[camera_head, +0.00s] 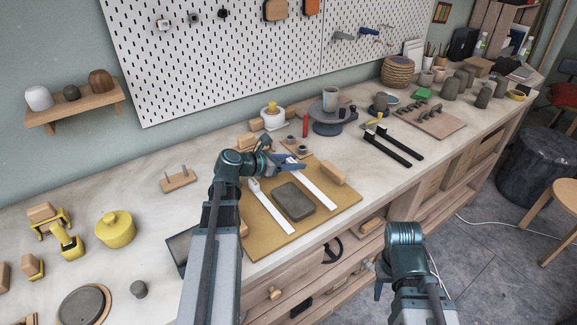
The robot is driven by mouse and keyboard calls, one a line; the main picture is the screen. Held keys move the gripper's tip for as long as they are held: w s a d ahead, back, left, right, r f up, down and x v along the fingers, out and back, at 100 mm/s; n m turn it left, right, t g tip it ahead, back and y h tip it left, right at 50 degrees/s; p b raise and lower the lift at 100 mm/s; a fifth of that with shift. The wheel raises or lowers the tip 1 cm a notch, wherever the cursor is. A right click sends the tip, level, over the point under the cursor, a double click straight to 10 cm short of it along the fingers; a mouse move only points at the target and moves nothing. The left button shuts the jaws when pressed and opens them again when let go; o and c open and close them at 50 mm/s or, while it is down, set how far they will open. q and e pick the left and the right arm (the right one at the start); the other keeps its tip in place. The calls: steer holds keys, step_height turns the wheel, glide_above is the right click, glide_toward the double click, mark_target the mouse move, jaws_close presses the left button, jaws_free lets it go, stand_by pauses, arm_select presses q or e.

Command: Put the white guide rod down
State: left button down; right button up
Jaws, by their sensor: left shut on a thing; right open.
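Two long white rods lie over a tan board on the bench, either side of a dark grey slab (293,202). The white guide rod (318,188) on the right has its far end at my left gripper (293,163), which is shut on it. I cannot tell whether this rod touches the board. The other white rod (272,210) lies on the left part of the board (258,240). My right gripper (377,283) is open and empty, low in front of the bench, away from the board.
A wooden block (332,173) sits at the board's right edge. Behind are a turntable (327,120) and a red-handled thing (305,126). Two black bars (398,148) lie to the right. A yellow pot (115,229) stands left. Bench between pot and board is mostly clear.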

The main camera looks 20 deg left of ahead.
mark_target(290, 173)
arm_select(q)
steer(key=shift+w+a, duration=0.2)
steer(key=shift+w, duration=0.05)
steer(key=shift+w+a+f+b, duration=0.55)
steer(key=shift+w+a+b, duration=0.05)
steer(key=shift+w+a, duration=0.2)
steer(key=f+b, duration=0.2)
steer(key=shift+s+d+f+b, duration=0.1)
steer(key=shift+s+f+b, duration=0.1)
steer(key=shift+f+b, duration=0.1)
steer(key=shift+d+f, duration=0.1)
steer(key=c, duration=0.6)
jaws_free()
